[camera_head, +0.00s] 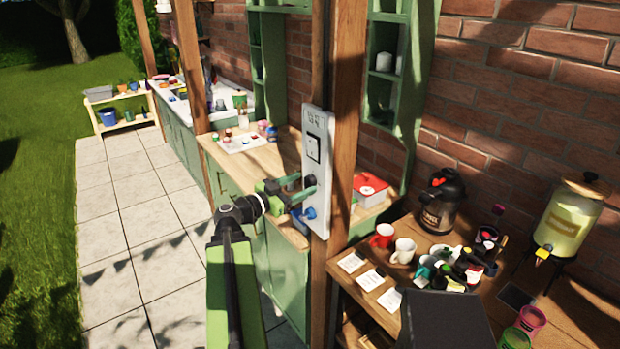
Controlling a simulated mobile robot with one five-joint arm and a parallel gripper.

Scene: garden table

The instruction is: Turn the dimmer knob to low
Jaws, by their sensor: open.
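A tall white control panel (318,172) is fixed to a wooden post. It carries a dark-framed switch (314,149) in its upper half, a dark knob (309,181) below that, and a blue knob (310,213) near the bottom. Small markings at the panel's top are too small to read, and I cannot read a knob setting. My gripper (297,190) is green, open and empty. It reaches from the left, with its fingertips close to the dark knob, one above and one below its height. I cannot tell whether they touch it.
The post (345,130) stands between a green cabinet counter (226,157) and a wooden table (350,290). On the table are mugs (403,251), a black kettle (444,203), cards and a drink dispenser (567,220). Paved floor (130,235) lies clear at left.

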